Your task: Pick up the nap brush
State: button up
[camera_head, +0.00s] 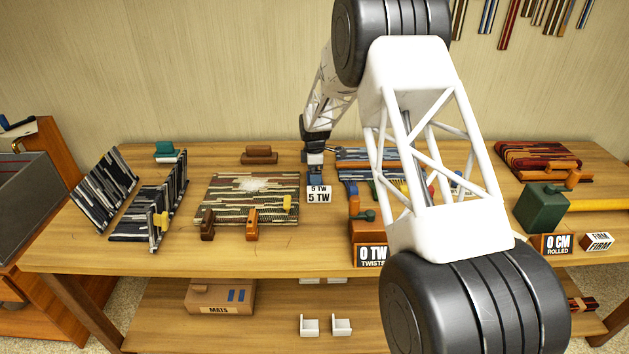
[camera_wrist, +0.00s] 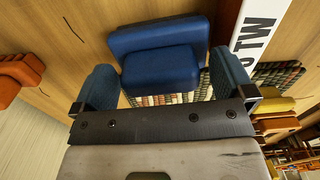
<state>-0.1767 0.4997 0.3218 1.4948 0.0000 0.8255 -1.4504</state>
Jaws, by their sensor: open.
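My gripper (camera_head: 314,172) is open and low over the bench, at the right rear corner of a striped woven mat (camera_head: 225,205). In the wrist view a blue two-tier block (camera_wrist: 160,68), shaped like a brush with a handle, lies between the two finger pads of my gripper (camera_wrist: 163,80). It looks apart from the pads. I cannot tell for sure that this block is the nap brush. Similar two-tier blocks stand farther back: a brown one (camera_head: 259,155) and a teal one with a white underside (camera_head: 166,150). The gripper hides most of the blue block in the head view.
A white "5 TW" sign (camera_head: 319,194) stands close beside my gripper. Brown and orange tools (camera_head: 252,225) lie at the mat's front edge. Striped panels (camera_head: 105,185) stand at left; a green can (camera_head: 541,208) is at right. The bench front left is clear.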

jog(key=shift+c, duration=0.5)
jog(key=c, duration=0.9)
jog(key=shift+c, duration=0.2)
jog(key=shift+r, duration=0.1)
jog(key=shift+r, duration=4.95)
